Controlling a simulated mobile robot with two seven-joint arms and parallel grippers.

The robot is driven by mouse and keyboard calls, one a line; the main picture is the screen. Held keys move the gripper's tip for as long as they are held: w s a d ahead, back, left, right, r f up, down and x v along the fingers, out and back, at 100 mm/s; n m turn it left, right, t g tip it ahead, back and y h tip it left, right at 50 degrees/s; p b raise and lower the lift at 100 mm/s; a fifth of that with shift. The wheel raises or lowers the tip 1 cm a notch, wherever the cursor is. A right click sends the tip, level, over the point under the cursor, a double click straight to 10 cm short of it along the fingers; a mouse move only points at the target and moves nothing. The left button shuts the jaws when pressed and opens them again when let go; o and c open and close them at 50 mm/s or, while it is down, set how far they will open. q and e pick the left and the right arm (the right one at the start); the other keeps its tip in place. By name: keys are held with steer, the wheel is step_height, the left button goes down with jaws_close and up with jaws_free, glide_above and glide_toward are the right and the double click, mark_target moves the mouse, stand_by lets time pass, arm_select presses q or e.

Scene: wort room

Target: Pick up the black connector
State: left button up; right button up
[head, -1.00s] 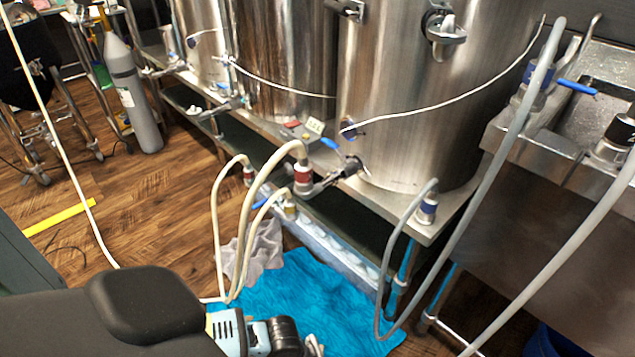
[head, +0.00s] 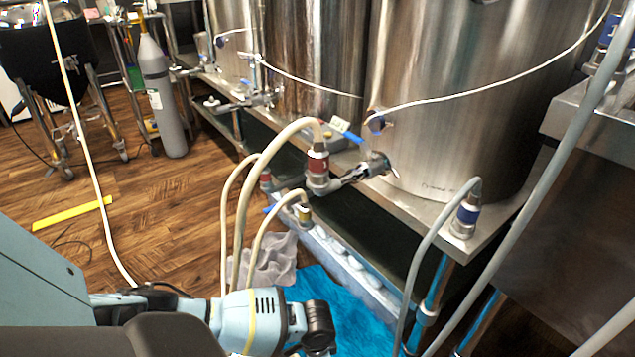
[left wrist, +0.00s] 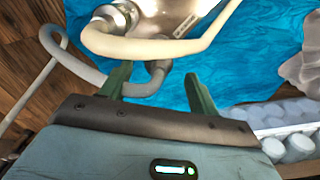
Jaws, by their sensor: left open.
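No connector that is clearly black shows in the current head view. In the left wrist view a metal hose fitting (left wrist: 118,14) with a dark band sits at the top, beside a shiny steel body (left wrist: 170,12); I cannot tell whether it is the black connector. My left gripper (left wrist: 157,73) is open and empty, its two green fingers over the blue cloth (left wrist: 240,50). Pale hoses pass just beyond the fingertips. In the head view my left arm reaches in at the bottom; its fingers are hidden there. My right gripper is not in view.
Steel kettles (head: 450,90) stand on a metal frame with hose fittings banded red (head: 317,163), yellow (head: 304,213) and blue (head: 467,213). Looping hoses hang near my arm. A white tray (head: 340,262) lies below the frame. A grey rag (head: 268,262) lies beside the blue cloth.

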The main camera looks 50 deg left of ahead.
arm_select(q)
steer(key=shift+f, duration=0.3)
steer(key=shift+f+b, duration=0.3)
steer(key=shift+f, duration=0.1)
step_height(320, 180, down, 4)
steer(key=b, duration=0.3)
steer(key=shift+d+f, duration=0.1)
steer(key=shift+f, duration=0.1)
steer(key=shift+c, duration=0.2)
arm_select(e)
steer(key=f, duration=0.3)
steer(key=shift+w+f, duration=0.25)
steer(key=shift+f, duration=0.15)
arm_select(q)
steer(key=c, duration=0.5)
steer(key=shift+r, duration=0.1)
steer(key=c, duration=0.7)
steer(key=shift+r+p, duration=2.9)
steer(key=shift+r, duration=2.1)
steer(key=shift+c, duration=0.2)
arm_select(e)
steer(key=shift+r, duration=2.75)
